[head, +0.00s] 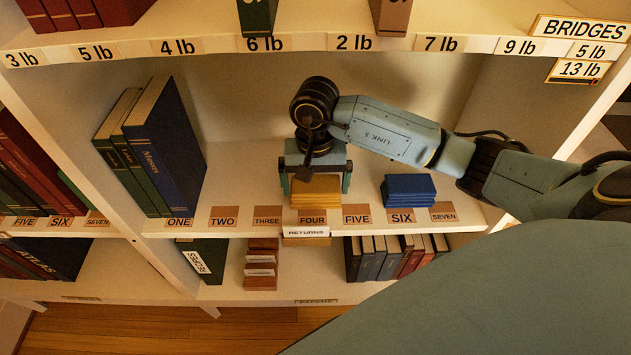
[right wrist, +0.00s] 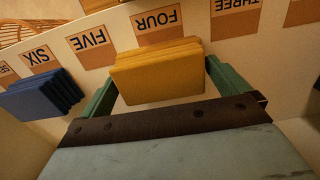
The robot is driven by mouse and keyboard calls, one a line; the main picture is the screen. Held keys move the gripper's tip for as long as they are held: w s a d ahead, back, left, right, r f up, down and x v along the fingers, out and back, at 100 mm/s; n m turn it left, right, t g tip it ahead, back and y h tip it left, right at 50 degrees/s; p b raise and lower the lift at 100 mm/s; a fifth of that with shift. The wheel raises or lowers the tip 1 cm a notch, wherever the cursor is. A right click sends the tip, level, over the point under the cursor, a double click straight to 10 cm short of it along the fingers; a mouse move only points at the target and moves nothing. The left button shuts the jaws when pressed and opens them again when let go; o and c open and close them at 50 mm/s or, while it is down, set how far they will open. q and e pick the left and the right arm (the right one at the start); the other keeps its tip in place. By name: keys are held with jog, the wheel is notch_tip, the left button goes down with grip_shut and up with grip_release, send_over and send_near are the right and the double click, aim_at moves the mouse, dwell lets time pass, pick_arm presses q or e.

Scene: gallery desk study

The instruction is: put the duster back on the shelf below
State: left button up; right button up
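A yellow folded stack, perhaps the duster (head: 316,190), lies on the middle shelf (head: 250,195) behind the FOUR label. It also shows in the right wrist view (right wrist: 157,72). My right gripper (head: 315,182) is over it from behind, pointing down. Its two green fingers (right wrist: 160,88) stand apart on either side of the yellow stack, with gaps visible, so it is open. A similar blue folded stack (head: 408,189) lies near the SIX label. The shelf below (head: 215,290) holds books and a wooden rack. My left gripper is not in view.
Leaning books (head: 165,140) stand at the left of the middle shelf. Below, a reddish rack (head: 262,265) and a row of books (head: 395,255) leave a gap between them, under the RETURNS sign (head: 306,233). The upper shelf edge (head: 200,47) is above my right gripper.

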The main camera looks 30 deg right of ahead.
aim_at(315, 183)
jog(key=shift+r, duration=0.1)
notch_tip(315, 183, up, 7)
jog(key=shift+w+d+p, duration=0.1)
jog(key=shift+w+p, duration=0.05)
jog(key=shift+p, duration=0.9)
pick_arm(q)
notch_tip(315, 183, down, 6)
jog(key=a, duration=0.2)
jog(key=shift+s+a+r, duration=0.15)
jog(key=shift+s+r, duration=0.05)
pick_arm(e)
jog(key=shift+r, duration=0.25)
